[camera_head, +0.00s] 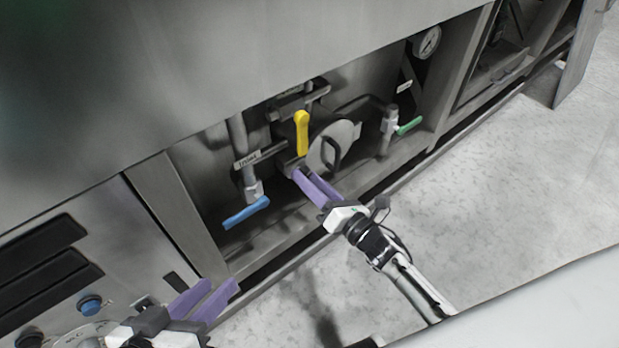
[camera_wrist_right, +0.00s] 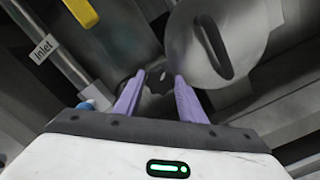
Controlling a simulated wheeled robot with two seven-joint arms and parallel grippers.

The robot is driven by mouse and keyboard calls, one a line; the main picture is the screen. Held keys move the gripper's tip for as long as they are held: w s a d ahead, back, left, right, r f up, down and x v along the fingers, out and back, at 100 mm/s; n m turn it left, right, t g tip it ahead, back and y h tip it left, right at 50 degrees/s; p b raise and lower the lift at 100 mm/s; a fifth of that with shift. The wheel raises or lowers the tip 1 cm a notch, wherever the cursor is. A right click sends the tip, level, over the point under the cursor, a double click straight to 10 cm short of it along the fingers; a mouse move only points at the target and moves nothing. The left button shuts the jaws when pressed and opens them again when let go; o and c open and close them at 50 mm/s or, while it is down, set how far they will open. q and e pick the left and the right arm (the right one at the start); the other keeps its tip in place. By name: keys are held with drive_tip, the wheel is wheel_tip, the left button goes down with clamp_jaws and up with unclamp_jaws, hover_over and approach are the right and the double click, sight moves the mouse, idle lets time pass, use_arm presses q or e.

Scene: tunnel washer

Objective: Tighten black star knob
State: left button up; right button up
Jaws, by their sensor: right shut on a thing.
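The black star knob (camera_wrist_right: 158,82) shows in the right wrist view as a small dark shape between the two purple fingertips. In the head view it is mostly hidden by the fingers. My right gripper (camera_head: 300,174) reaches into the open bay below the yellow handle. Its fingers are closed on the knob, and it also shows in the right wrist view (camera_wrist_right: 160,80). My left gripper (camera_head: 224,284) is at the lower left in the head view. Its purple fingers are apart, with nothing between them.
A yellow lever (camera_head: 302,132) is just above the right fingertips. A round metal plate with a dark handle (camera_head: 333,150) stands right beside them. A blue lever (camera_head: 246,212) is lower left and a green lever (camera_head: 410,125) right. The front control panel (camera_head: 60,270) is near my left gripper.

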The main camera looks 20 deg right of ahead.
use_arm(q)
drive_tip(key=shift+s+a+f+g+y+p, duration=0.25)
drive_tip(key=shift+a+f+g+y+p, duration=0.2)
drive_tip(key=shift+a+f+p, duration=0.45)
drive_tip(key=shift+s+a+f+g+y+p, duration=0.3)
drive_tip(key=shift+a+f+y+p, duration=0.25)
drive_tip(key=shift+f+p, duration=0.65)
use_arm(e)
drive_tip(key=shift+f+m, duration=0.2)
drive_tip(key=shift+m, duration=12.3)
use_arm(q)
drive_tip(key=shift+r, duration=0.2)
drive_tip(key=shift+w+d+r, duration=0.1)
drive_tip(key=shift+r, duration=0.1)
use_arm(e)
drive_tip(key=o, duration=1)
